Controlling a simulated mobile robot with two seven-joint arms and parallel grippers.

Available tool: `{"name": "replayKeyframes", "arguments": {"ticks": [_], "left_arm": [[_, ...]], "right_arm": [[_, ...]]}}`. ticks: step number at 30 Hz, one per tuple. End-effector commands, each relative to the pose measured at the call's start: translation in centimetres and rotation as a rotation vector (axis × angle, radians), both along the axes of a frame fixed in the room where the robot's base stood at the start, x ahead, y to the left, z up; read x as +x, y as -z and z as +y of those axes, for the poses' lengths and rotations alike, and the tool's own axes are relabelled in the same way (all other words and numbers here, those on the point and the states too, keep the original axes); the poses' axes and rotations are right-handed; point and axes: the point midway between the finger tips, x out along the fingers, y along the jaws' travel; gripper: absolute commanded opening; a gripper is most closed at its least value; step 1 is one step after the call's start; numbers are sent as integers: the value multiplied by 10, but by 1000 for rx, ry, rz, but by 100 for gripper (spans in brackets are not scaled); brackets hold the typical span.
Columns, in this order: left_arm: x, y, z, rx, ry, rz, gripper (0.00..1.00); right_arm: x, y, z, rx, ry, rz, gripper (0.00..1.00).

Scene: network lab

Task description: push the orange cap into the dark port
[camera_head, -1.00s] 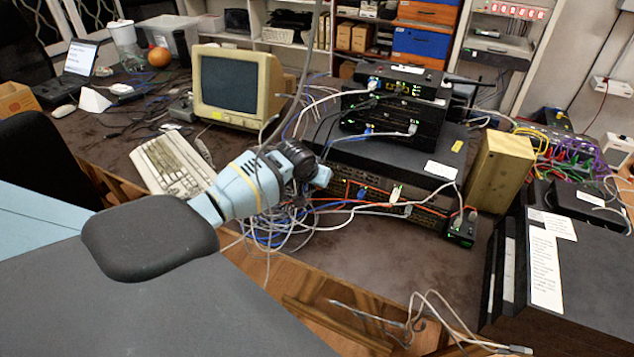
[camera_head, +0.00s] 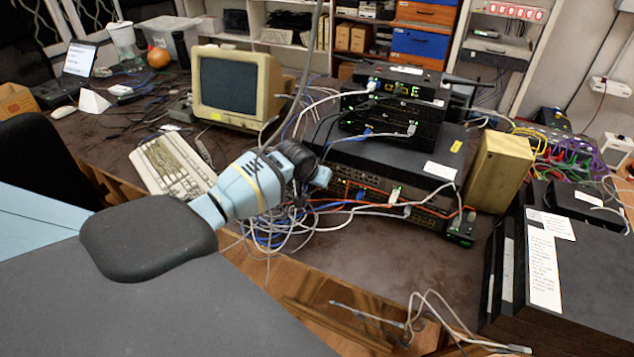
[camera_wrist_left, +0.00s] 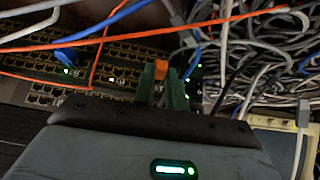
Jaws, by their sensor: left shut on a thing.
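The orange cap (camera_wrist_left: 161,68) shows between the two green fingertips of my left gripper (camera_wrist_left: 162,85) in the left wrist view. The fingers are shut on it, in front of the lower ports of a switch (camera_wrist_left: 120,52). The exact dark port facing the cap is hidden or too small to tell, and I cannot tell whether the cap touches it. In the head view my left gripper (camera_head: 324,177) is at the left front of the black switch stack (camera_head: 385,152); the cap is not visible there. My right gripper is not in view.
Loose grey, white and blue cables (camera_head: 270,232) hang below and around my left gripper. Orange cables (camera_wrist_left: 95,45) cross the switch front. A beige monitor (camera_head: 236,87) and keyboard (camera_head: 172,168) stand to the left, a tan box (camera_head: 500,172) to the right.

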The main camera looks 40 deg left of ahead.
Motion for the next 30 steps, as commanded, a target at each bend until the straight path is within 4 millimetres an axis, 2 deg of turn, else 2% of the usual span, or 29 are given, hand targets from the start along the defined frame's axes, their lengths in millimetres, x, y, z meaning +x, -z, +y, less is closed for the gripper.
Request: {"name": "replayKeyframes", "arguments": {"ticks": [30], "left_arm": [[9,0,2,0,0,0,0]], "right_arm": [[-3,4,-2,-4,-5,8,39]]}}
